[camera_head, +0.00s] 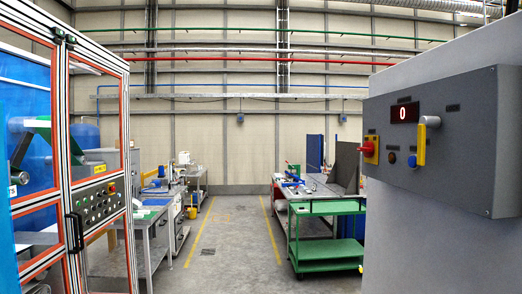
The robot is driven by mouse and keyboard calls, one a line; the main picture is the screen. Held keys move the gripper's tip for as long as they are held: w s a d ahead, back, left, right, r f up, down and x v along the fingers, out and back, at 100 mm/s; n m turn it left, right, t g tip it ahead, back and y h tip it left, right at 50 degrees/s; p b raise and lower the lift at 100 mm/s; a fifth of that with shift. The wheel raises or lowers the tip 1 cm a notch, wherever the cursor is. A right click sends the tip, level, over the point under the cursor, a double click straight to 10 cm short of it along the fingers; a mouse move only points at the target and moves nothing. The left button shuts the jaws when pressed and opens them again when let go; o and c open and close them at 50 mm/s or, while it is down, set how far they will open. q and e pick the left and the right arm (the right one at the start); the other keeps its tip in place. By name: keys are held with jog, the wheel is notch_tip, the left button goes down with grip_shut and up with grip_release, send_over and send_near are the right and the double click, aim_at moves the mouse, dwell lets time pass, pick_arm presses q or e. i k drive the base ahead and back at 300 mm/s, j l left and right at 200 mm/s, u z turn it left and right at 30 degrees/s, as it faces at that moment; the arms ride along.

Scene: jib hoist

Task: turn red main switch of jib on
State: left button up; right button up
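The red main switch (368,149) sits on a yellow plate at the left end of a grey control box (455,170). The box is on a pale grey column at the right of the head view. A display (404,113) on the box shows a red 0. Neither of my grippers shows in the head view.
A framed machine cabinet with orange edging (65,150) stands close at the left. A green cart (325,235) stands left of the column, with workbenches behind it. The middle aisle (237,235) between yellow floor lines is clear.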

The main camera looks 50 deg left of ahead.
aim_at(368, 149)
jog(key=u, duration=0.9)
jog(key=i+j+z, duration=0.2)
jog(key=i+j, duration=0.15)
jog(key=i+j+z, duration=0.25)
jog(key=j, duration=0.2)
jog(key=i, duration=0.05)
